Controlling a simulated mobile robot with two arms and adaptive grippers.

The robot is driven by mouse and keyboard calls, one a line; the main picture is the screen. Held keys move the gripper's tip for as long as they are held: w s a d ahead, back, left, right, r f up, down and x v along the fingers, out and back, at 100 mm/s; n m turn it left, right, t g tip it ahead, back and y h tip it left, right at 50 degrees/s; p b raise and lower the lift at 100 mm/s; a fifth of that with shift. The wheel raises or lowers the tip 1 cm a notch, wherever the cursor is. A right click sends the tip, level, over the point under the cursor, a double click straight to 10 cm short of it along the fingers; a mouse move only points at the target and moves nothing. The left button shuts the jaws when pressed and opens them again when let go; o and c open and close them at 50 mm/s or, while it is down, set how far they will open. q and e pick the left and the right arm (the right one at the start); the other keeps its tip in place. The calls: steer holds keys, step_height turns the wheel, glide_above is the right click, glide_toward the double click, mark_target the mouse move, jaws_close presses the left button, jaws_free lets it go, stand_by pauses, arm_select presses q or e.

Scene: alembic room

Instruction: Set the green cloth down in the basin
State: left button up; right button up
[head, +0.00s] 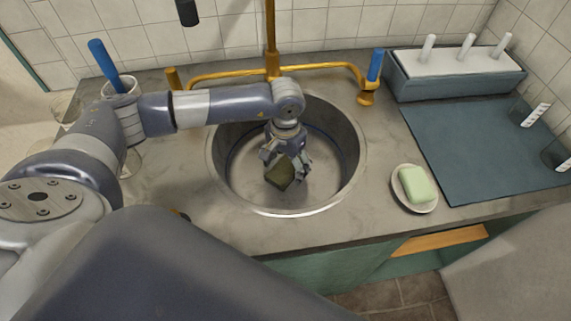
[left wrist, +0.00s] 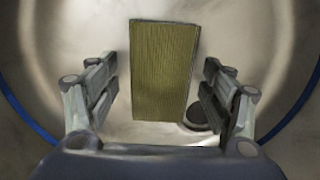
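The green cloth (head: 280,174) is a small, thick, folded olive-green block inside the round metal basin (head: 228,178). My left gripper (head: 287,168) reaches down into the basin over the cloth. In the left wrist view the cloth (left wrist: 164,70) lies between the two fingers of my left gripper (left wrist: 163,88), with a narrow gap on each side. The fingers are open and look clear of it. The cloth partly covers the dark drain (left wrist: 198,112). I cannot tell for sure whether its underside touches the basin floor. My right gripper is not in view.
A soap dish (head: 427,203) with green soap (head: 415,184) sits to the right, beside a blue-grey mat (head: 475,150). A rack (head: 450,82) stands at the back right. Glassware stands left of the basin.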

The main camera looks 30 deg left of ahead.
mark_target(286, 168)
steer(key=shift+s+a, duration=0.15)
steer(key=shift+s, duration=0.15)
arm_select(q)
steer(key=shift+r, duration=0.4)
step_height(286, 168, up, 12)
steer(key=b, duration=0.1)
steer(key=shift+f, duration=0.25)
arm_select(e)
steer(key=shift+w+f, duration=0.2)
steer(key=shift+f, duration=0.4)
